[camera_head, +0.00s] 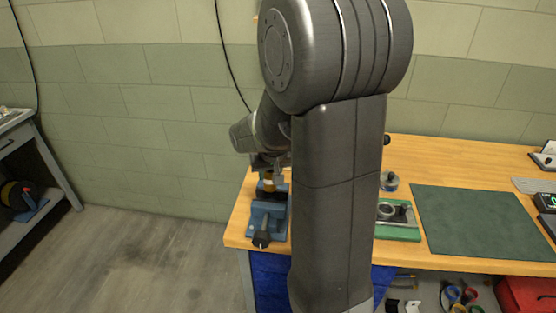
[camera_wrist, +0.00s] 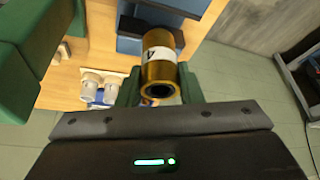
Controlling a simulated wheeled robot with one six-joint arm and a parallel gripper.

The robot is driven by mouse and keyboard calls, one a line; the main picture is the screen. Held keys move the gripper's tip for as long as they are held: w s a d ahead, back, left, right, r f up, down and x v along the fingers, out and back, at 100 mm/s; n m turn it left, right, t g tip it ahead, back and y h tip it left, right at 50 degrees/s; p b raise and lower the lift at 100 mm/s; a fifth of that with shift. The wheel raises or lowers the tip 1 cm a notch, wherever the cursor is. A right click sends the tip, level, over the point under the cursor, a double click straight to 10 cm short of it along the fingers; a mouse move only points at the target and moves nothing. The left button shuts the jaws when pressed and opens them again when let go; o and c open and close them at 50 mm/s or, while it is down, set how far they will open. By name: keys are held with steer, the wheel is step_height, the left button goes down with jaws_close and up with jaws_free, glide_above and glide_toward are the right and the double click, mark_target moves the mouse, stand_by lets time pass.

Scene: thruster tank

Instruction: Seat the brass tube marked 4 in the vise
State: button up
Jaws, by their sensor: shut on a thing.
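The brass tube marked 4 (camera_wrist: 158,72) shows in the wrist view, with a white label and its open end toward the camera. My gripper (camera_wrist: 158,88) is shut on it, one green finger on each side. The blue vise (camera_wrist: 140,20) lies just beyond the tube in the wrist view. In the head view the vise (camera_head: 266,222) stands at the left end of the bench, and my gripper (camera_head: 267,172) is right at its top with a bit of brass showing. Whether the tube rests between the vise jaws, I cannot tell.
The wooden bench (camera_head: 460,165) carries a green mat (camera_head: 475,222) and a green fixture with a ring (camera_head: 398,220) right of my arm. White cups (camera_wrist: 100,88) show left of the tube in the wrist view. My arm hides the bench's middle-left part.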

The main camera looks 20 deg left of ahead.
mark_target(271, 190)
steer(key=shift+f+b, duration=0.3)
steer(key=shift+f, duration=0.1)
steer(key=shift+f+b, duration=2.1)
steer(key=shift+f, duration=0.7)
steer(key=shift+d+f, duration=0.1)
steer(key=shift+s, duration=0.1)
